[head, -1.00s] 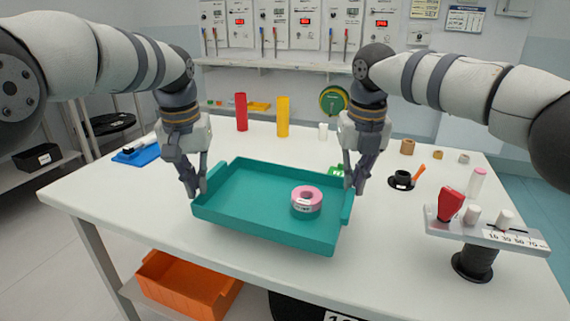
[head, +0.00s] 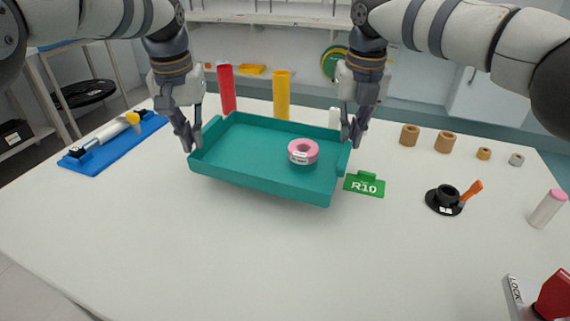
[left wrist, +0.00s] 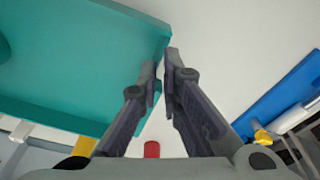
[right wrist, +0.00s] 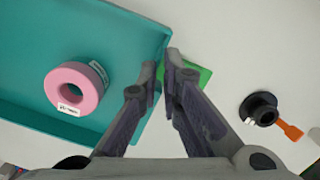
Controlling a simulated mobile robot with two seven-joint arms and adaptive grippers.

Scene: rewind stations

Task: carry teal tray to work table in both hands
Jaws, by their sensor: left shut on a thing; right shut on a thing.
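The teal tray (head: 255,178) is held level between my two grippers over the white work table (head: 200,235). A pink tape roll (head: 303,151) with a white label lies in its right part. My left gripper (head: 191,146) is shut on the tray's left wall, also seen in the left wrist view (left wrist: 163,85). My right gripper (head: 350,140) is shut on the tray's right wall, also seen in the right wrist view (right wrist: 163,85). The tray seems a little above the table; its underside is hidden, so I cannot tell the gap.
A green R10 card (head: 365,185) lies just right of the tray. A black holder (head: 445,198) with an orange piece stands further right. Red (head: 227,88) and yellow (head: 281,95) cylinders stand behind. A blue board (head: 112,142) lies left.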

